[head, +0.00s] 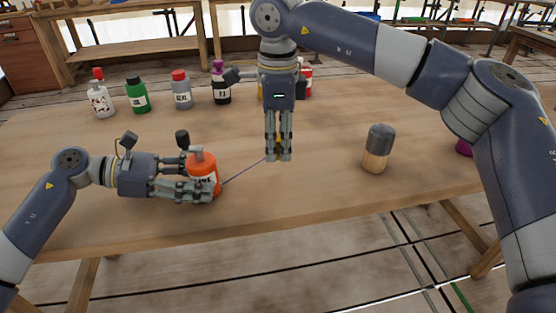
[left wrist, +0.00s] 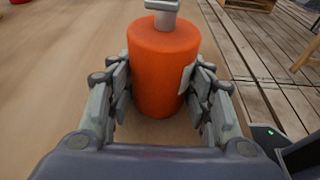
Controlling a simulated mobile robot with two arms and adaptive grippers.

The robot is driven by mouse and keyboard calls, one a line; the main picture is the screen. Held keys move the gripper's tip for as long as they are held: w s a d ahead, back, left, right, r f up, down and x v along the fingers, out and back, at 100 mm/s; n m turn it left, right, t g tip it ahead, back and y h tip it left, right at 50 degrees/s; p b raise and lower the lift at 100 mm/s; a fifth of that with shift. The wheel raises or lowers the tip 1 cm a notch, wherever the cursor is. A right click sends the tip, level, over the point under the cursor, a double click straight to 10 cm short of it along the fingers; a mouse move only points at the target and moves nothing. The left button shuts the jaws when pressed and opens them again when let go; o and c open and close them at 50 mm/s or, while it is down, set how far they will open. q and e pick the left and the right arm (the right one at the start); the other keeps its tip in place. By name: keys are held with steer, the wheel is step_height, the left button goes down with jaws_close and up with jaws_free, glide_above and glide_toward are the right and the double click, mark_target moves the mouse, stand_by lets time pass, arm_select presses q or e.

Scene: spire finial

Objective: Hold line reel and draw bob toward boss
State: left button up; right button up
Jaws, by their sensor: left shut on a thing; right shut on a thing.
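The orange line reel (head: 204,171) stands upright near the table's front edge, its label partly hidden by fingers. My left gripper (head: 208,192) is shut around it; in the left wrist view the reel (left wrist: 163,70) sits between both fingers. A thin purple line (head: 245,170) runs taut from the reel up and right to my right gripper (head: 278,154). That gripper points down and is shut on the bob (head: 278,146), of which only a small yellowish part shows between the fingers. I cannot make out which thing is the boss.
A grey-topped wooden cylinder (head: 376,150) stands right of my right gripper. Several bottles line the back left, including a green one (head: 137,95) and a grey one with a red cap (head: 181,90). A purple thing (head: 463,149) is partly hidden by my right arm. The middle left of the table (head: 80,140) is clear.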

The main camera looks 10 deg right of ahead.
steer(key=shift+r, duration=1.4)
steer(key=shift+f, duration=4.5)
steer(key=shift+d, duration=0.1)
steer(key=shift+w+d, duration=0.15)
steer(key=shift+d, duration=2.15)
steer(key=shift+w+d, duration=0.15)
steer(key=shift+d, duration=2.1)
steer(key=shift+w+d, duration=0.15)
steer(key=shift+d, duration=2.15)
steer(key=shift+a, duration=0.2)
steer(key=shift+a+f, duration=0.15)
steer(key=shift+a, duration=0.3)
